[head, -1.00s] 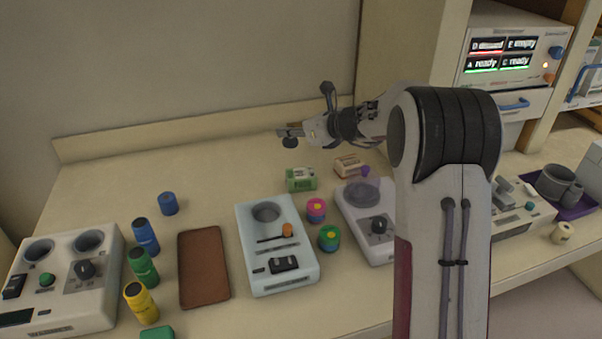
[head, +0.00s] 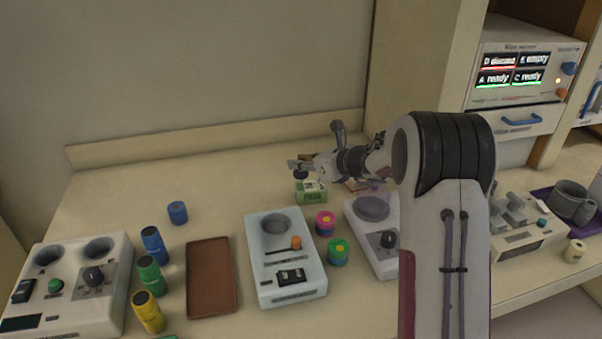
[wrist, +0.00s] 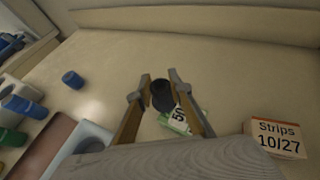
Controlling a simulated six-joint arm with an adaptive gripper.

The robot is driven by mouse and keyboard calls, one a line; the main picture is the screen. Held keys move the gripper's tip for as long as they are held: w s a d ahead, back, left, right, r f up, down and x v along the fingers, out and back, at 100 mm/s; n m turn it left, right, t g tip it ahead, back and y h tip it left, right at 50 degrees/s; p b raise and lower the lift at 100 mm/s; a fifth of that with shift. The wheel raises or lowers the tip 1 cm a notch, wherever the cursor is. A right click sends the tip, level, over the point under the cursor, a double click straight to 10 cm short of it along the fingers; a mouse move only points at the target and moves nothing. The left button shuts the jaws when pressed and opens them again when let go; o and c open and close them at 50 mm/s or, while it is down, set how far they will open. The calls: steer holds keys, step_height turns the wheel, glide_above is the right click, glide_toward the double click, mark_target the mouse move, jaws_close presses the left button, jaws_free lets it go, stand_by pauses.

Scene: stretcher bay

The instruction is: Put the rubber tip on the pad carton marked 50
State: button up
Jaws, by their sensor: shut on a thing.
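My gripper (head: 299,164) is shut on the dark round rubber tip (head: 300,174), which hangs below the fingertips. In the wrist view the rubber tip (wrist: 162,96) shows as a black disc between the two finger ends of my gripper (wrist: 160,82). The green and white pad carton (head: 311,196) stands on the counter just under the tip. In the wrist view the carton (wrist: 177,122) shows the number 50, partly hidden by the tip and a finger. Whether the tip touches the carton I cannot tell.
A box marked Strips 10/27 (wrist: 276,138) stands right of the carton. A pale device (head: 285,268) and pink (head: 325,223) and green (head: 338,252) round pots are in front. A blue cylinder (head: 177,212) and brown tray (head: 211,283) are left. The counter behind is clear.

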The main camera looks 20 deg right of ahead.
mark_target(306, 172)
steer(key=shift+f, duration=1.85)
steer(key=shift+f, duration=0.15)
steer(key=o, duration=1)
steer(key=shift+r, duration=0.2)
steer(key=shift+s+d+r, duration=0.25)
steer(key=shift+s+d, duration=0.05)
steer(key=shift+s, duration=0.2)
steer(key=v, duration=1)
steer(key=shift+s+d+r, duration=0.1)
steer(key=shift+s, duration=0.2)
